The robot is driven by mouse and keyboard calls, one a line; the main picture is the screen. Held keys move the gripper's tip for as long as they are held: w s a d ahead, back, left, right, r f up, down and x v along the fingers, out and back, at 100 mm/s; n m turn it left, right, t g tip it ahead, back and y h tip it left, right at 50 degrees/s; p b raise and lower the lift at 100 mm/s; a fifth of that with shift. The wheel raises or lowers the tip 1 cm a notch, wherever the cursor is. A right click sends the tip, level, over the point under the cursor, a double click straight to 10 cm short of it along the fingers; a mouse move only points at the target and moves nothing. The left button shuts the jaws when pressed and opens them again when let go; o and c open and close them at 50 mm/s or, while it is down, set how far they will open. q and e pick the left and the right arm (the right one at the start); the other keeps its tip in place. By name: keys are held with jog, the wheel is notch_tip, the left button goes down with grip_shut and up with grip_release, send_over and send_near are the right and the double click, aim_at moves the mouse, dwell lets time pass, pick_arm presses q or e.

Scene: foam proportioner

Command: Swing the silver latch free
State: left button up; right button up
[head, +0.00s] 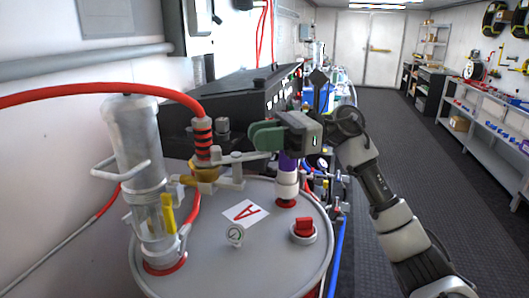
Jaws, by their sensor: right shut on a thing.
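The silver latch (237,158) is a small metal bar with a short cross piece, above the lid of a grey drum (285,265) marked with a red A. It runs from a brass fitting (205,172) toward the right. My right gripper (262,137) comes in from the right, its green fingers over the right end of the latch. It is shut on what appears to be the latch; the fingers hide the exact contact. My left gripper is out of view.
A purple and white cylinder (287,175) stands just below my right gripper. A red cap (304,228) and a gauge (235,234) sit on the lid. The aisle floor (400,130) is free.

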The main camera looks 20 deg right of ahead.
jog(key=n+g, duration=0.1)
jog(key=w+n+g, duration=0.1)
jog(key=g, duration=0.1)
jog(key=shift+w+a+n+g+h, duration=0.15)
jog(key=shift+w+n+g+h, duration=0.15)
jog(key=shift+n+g+h, duration=0.6)
jog(key=shift+w+a+n+g+h, duration=0.1)
jog(key=shift+w+n+g, duration=0.2)
jog(key=shift+n+g, duration=0.7)
jog(key=shift+w+a+n+g+h, duration=0.15)
jog(key=shift+w+n+g+h, duration=0.25)
jog(key=shift+g, duration=1.1)
jog(key=shift+s, duration=0.1)
jog(key=o, duration=0.9)
